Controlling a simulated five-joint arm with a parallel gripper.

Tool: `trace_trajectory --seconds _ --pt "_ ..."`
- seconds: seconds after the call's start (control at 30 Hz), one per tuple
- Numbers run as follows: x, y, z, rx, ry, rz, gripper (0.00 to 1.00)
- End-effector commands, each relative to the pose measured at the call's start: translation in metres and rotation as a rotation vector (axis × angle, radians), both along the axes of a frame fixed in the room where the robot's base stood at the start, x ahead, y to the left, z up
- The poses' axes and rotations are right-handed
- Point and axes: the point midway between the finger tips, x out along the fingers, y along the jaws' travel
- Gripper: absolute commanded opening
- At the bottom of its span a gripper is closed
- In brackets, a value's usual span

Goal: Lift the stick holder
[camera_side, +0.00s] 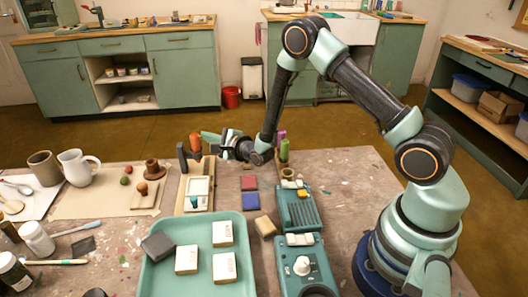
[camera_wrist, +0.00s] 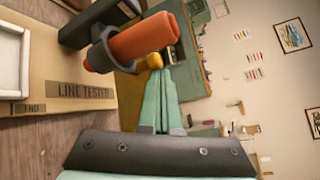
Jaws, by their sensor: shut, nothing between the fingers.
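A line tester board (camera_wrist: 85,92) lies on the table, with its name printed on it in the wrist view. It also shows in the side view (camera_side: 206,172). A dark grey holder (camera_wrist: 99,56) stands at the board and its ring wraps around an orange-red stick (camera_wrist: 145,37). In the side view the stick (camera_side: 195,140) stands upright, and the dark holder post (camera_side: 182,156) is beside it. My gripper (camera_wrist: 160,72) is shut and empty, its green fingers together close beside the stick. In the side view my gripper (camera_side: 204,135) is at the stick's height; whether it touches is unclear.
A teal tray (camera_side: 205,282) with pale blocks and a dark block lies in front. Teal devices (camera_side: 297,212) stand right of the board. A brown pot (camera_side: 154,170) and small balls lie to the left. Purple and green sticks (camera_side: 284,148) stand behind the devices.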

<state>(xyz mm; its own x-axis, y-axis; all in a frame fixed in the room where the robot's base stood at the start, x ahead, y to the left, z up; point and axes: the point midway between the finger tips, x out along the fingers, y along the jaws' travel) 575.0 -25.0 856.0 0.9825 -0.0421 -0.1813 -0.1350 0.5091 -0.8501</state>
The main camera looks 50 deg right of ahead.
Motion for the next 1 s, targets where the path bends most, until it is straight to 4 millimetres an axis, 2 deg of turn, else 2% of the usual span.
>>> trace_trajectory --seconds 0.03,0.4,0.6,0.83,1.0 --pt "-0.004 0.006 0.004 0.000 -0.009 0.010 0.00" --pt "-0.061 0.001 0.012 -0.002 -0.002 -0.003 0.00" --pt "-0.085 -0.001 0.015 -0.003 0.000 -0.010 0.00" --pt "-0.092 -0.002 0.023 -0.044 0.017 -0.003 0.00" --pt "-0.082 0.001 0.045 -0.244 0.108 0.053 0.00"
